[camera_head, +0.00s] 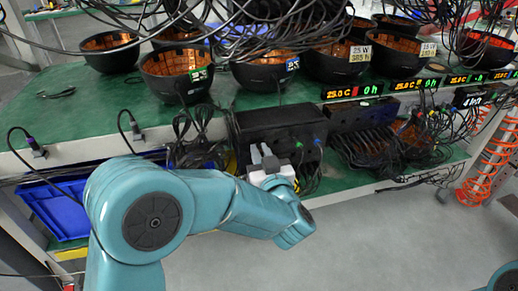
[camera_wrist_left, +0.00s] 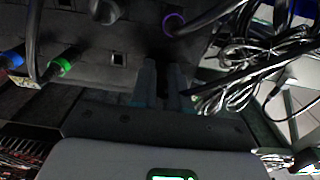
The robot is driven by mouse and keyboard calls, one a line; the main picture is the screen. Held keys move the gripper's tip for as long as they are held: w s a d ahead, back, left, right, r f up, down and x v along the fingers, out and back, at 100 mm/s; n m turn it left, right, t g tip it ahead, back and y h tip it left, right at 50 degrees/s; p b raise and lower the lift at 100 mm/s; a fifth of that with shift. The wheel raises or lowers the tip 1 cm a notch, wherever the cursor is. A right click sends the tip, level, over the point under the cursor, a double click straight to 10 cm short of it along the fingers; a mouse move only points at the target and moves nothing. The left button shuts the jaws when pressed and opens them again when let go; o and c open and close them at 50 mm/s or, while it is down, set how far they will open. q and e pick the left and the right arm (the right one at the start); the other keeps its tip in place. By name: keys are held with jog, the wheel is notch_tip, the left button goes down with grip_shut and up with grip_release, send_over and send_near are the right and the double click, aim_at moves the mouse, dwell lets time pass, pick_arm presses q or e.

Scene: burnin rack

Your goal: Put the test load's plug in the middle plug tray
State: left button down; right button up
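A black box-shaped unit (camera_head: 280,125) stands on the green lower shelf, with a green plug (camera_head: 299,145) and a blue plug (camera_head: 317,141) in its front. In the left wrist view its dark face fills the top, with the green plug (camera_wrist_left: 62,64), the blue plug (camera_wrist_left: 12,58) and a purple-ringed plug (camera_wrist_left: 173,22). My left gripper (camera_head: 262,153) is at the front of this unit. Its two grey fingers (camera_wrist_left: 163,82) stand a little apart, with nothing clearly between them. I cannot tell which plug is the test load's or which part is the middle plug tray. My right gripper is out of view.
Black bowls with copper insides, such as one (camera_head: 176,72), line the upper bench under hanging cables. A blue bin (camera_head: 55,207) is at the lower left. Dense black cables (camera_head: 375,150) lie right of the unit; orange coiled hoses (camera_head: 490,165) hang farther right.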

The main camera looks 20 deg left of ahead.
pick_arm(q)
jog(key=v, duration=0.6)
dwell(1.2)
dwell(0.5)
